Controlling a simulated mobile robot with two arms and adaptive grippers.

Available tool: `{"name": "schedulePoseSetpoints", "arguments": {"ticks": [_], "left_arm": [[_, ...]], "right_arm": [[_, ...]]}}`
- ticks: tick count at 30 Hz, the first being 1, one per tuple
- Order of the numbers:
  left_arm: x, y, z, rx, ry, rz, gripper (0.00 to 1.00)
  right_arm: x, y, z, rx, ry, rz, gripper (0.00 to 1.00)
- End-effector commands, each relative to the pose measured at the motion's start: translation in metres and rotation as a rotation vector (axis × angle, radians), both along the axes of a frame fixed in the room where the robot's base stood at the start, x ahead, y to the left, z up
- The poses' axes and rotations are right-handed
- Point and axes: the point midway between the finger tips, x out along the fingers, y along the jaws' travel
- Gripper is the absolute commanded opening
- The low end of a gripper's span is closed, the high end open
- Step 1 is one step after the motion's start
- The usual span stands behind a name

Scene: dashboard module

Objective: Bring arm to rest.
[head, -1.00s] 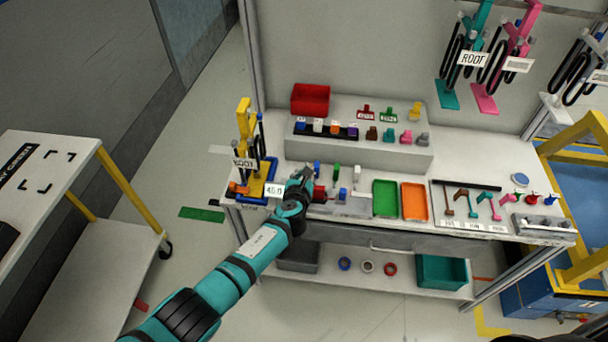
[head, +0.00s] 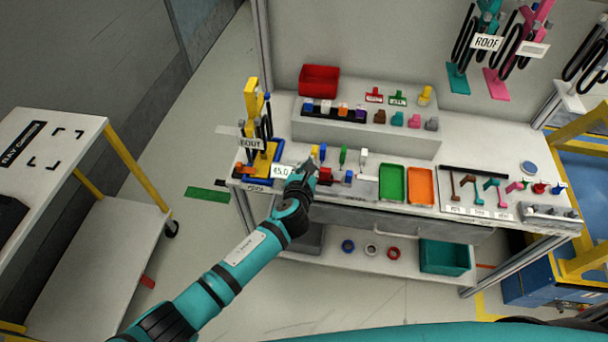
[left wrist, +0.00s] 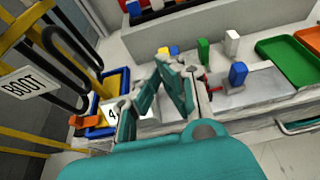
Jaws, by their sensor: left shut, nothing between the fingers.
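My left gripper (head: 302,172) reaches over the front edge of the workbench (head: 330,206), its teal arm coming in from the lower left. In the left wrist view the gripper (left wrist: 162,68) is shut and empty, in front of the small coloured pieces. My right gripper is not in view; a teal arm part (head: 440,334) shows along the bottom edge of the head view.
Near the gripper are a yellow stand (head: 252,105) in a blue tray, and a blue piece (left wrist: 238,73) on a grey plate. A green tray (head: 392,183) and an orange tray (head: 420,186) lie right.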

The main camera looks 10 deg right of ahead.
Motion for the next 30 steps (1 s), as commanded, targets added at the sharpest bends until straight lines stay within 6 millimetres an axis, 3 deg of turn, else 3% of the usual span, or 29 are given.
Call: {"name": "schedulePoseSetpoints", "arguments": {"ticks": [3,9,17,20,23,26,30], "left_arm": [[-0.020,0.007,0.007,0.000,0.000,0.000,0.00],[-0.041,0.014,0.017,0.001,-0.001,0.001,0.00],[-0.048,0.016,0.020,0.001,0.001,0.001,0.00],[-0.049,0.019,0.011,-0.017,0.022,0.016,0.00],[-0.052,0.033,-0.022,-0.097,0.108,0.076,0.00],[-0.062,0.058,-0.079,-0.253,0.259,0.205,0.00],[-0.095,0.103,-0.172,-0.531,0.496,0.473,0.00]], "right_arm": [[0.000,0.000,0.000,0.000,0.000,0.000,0.40],[0.000,0.000,0.000,0.000,0.000,0.000,0.40],[0.000,0.000,0.000,0.000,0.000,0.000,0.40],[0.000,0.000,-0.002,0.000,0.000,0.000,0.40],[0.000,0.000,-0.006,0.000,0.000,0.000,0.40],[0.000,0.000,-0.013,0.000,0.000,0.000,0.40],[0.000,0.000,-0.024,0.000,0.000,0.000,0.40]]}}
